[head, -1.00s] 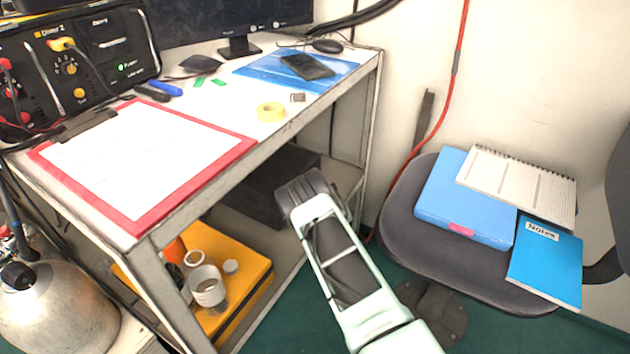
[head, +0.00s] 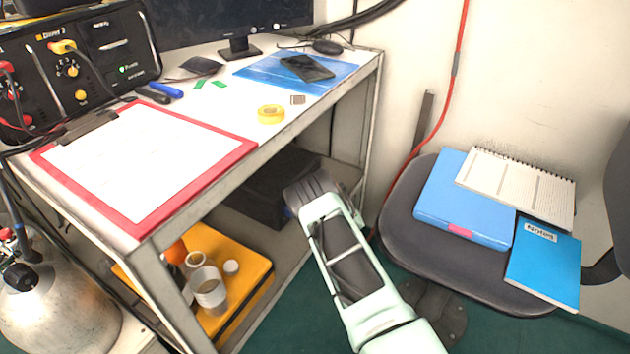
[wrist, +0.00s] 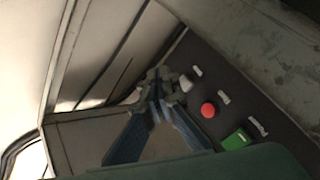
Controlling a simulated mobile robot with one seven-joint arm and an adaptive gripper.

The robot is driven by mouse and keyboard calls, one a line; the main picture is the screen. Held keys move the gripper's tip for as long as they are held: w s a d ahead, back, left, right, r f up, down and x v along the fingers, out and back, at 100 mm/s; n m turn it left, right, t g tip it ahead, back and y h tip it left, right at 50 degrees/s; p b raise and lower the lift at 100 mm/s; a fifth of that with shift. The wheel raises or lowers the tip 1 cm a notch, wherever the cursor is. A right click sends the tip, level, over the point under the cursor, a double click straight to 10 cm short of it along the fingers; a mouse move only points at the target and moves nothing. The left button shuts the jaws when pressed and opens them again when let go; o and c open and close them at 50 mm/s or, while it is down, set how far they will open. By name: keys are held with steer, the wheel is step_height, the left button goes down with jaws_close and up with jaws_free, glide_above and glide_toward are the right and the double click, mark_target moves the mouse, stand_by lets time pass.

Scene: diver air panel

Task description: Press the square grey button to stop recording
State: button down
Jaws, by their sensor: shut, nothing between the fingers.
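In the wrist view, a dark panel runs diagonally at the right. On it sit a small light grey button (wrist: 185,84), a round red button (wrist: 208,110) and a green switch (wrist: 237,140), with small pale labels beside them. My gripper (wrist: 157,84) is shut and empty. Its fingertips are just left of the grey button; I cannot tell whether they touch it. In the head view, my arm's wrist hides most of the gripper, beside the table's lower shelf. The panel's controls do not show there.
A white table with a red-edged clipboard (head: 235,150) stands above the lower shelf. A black box (head: 275,188) and a yellow case (head: 262,272) are under it. A grey chair (head: 400,235) with blue folders stands at the right. A metal cylinder (head: 60,310) is at lower left.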

steer(key=shift+s+d, duration=0.85)
steer(key=shift+d, duration=0.25)
